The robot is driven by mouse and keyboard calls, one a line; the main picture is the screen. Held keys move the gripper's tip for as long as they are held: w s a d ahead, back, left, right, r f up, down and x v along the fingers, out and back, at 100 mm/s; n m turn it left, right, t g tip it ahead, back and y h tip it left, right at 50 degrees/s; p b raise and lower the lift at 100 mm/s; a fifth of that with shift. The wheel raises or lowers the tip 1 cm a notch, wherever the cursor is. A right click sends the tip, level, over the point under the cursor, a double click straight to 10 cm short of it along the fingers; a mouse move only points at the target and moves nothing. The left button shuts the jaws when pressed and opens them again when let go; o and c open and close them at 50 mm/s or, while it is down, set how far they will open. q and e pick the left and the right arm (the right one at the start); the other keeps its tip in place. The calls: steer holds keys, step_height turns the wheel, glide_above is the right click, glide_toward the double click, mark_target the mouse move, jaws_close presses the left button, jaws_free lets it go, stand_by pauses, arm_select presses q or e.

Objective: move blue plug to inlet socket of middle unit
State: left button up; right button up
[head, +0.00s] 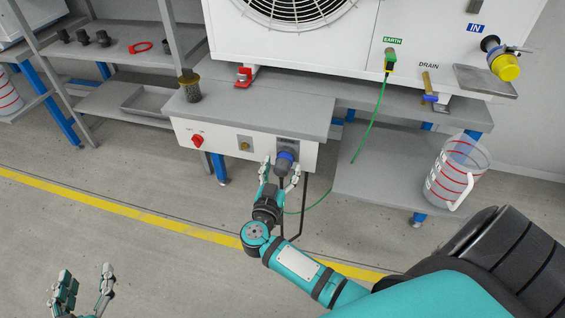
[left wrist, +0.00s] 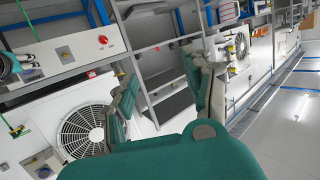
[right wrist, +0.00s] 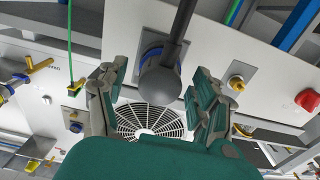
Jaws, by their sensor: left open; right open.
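The blue plug (head: 285,161), dark grey with a blue collar, sits at a socket plate on the front panel (head: 225,140) of the grey bench. In the right wrist view the plug (right wrist: 160,80) has a dark cable running up from it. My right gripper (head: 281,176) is open, its fingers on either side of the plug; contact cannot be told. My left gripper (head: 84,290) is open and empty, low at the left, away from the bench. A white fan unit (head: 350,45) carries a blue IN label (head: 475,28) above a yellow-capped fitting (head: 505,65). I cannot identify the inlet socket with certainty.
The panel has a red switch (head: 197,141) and a yellow knob (head: 245,146). A green cable (head: 372,125) hangs from the EARTH point. A clear jug (head: 457,172) stands on the lower right shelf. The floor in front is clear.

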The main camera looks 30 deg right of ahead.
arm_select(q)
steer(key=shift+s+a+f+g+y, duration=0.15)
steer(key=shift+s+f+g, duration=0.15)
steer(key=shift+f, duration=0.2)
steer(key=shift+s+a+f+g+y, duration=0.15)
steer(key=shift+f+g, duration=0.15)
steer(key=shift+f, duration=0.2)
steer(key=shift+s+a+f+g, duration=0.1)
steer(key=shift+s+f+g, duration=0.2)
steer(key=shift+f, duration=0.2)
arm_select(e)
steer(key=shift+x, duration=1.05)
arm_select(q)
steer(key=shift+p, duration=0.3)
steer(key=shift+s+a+f+g+y+p, duration=0.25)
steer(key=shift+s+a+f+g, duration=0.1)
steer(key=shift+s+f+g, duration=0.45)
steer(key=shift+s+a+f+g+y+p, duration=0.3)
steer(key=shift+s+f+g, duration=0.3)
steer(key=shift+f, duration=0.35)
steer(key=shift+s+f, duration=0.1)
steer(key=shift+s+a+f+g, duration=0.2)
steer(key=shift+s+f+g, duration=0.2)
steer(key=shift+s, duration=0.15)
steer(key=shift+s+a+f+g, duration=0.15)
steer(key=shift+s+f+g, duration=0.25)
steer(key=shift+s, duration=0.1)
steer(key=shift+s+a+f+g+p, duration=0.2)
steer(key=shift+s+g+p, duration=0.1)
steer(key=shift+s+p, duration=0.1)
